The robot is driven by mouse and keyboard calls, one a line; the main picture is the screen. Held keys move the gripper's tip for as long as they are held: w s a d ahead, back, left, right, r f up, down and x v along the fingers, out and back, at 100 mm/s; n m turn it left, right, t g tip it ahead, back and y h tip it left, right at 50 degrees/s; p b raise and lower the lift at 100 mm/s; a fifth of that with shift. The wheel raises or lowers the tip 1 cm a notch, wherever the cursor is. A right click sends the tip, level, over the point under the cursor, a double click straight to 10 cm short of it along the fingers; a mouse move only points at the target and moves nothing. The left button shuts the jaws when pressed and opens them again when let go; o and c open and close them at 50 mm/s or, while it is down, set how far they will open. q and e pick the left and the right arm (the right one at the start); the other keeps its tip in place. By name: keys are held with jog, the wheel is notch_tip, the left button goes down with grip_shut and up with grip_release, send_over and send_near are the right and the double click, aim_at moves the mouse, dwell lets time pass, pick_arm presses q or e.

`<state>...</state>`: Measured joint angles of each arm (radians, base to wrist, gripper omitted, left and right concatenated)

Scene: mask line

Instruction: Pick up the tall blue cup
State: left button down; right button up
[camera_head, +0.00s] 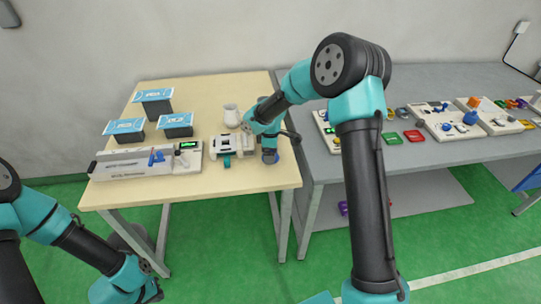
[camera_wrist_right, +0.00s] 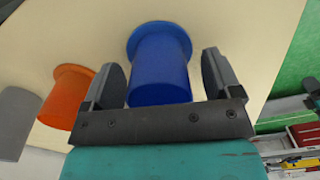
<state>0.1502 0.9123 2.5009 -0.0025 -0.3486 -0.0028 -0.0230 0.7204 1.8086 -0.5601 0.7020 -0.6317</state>
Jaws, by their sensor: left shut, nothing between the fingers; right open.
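The blue cup (camera_wrist_right: 160,75) stands between the two fingers of my right gripper (camera_wrist_right: 163,72) in the right wrist view. It has a wide flange at the end away from the wrist. The fingers are apart, one on each side, with a gap visible at the right finger. My left gripper (camera_head: 150,291) is low at the bottom left, shut and empty, away from the table.
An orange cup (camera_wrist_right: 68,97) and a grey one (camera_wrist_right: 15,120) stand left of the blue cup in the wrist view. A white jug (camera_head: 231,115), a white machine (camera_head: 222,146), a long white device (camera_head: 130,165) and blue-topped boxes (camera_head: 153,96) share the wooden table (camera_head: 225,185).

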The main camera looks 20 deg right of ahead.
dwell(0.3)
jog(key=c, duration=1)
jog(key=shift+r, duration=0.55)
notch_tip(320, 180, up, 3)
jog(key=shift+f, duration=0.2)
jog(key=s+a, duration=0.2)
jog(key=s, duration=0.3)
jog(key=s+a+r, duration=0.1)
jog(key=s+a, duration=0.1)
jog(key=s, duration=0.3)
jog(key=s+a, duration=0.2)
jog(key=s, duration=0.2)
jog(key=shift+s+a+r, duration=0.15)
jog(key=shift+s, duration=0.25)
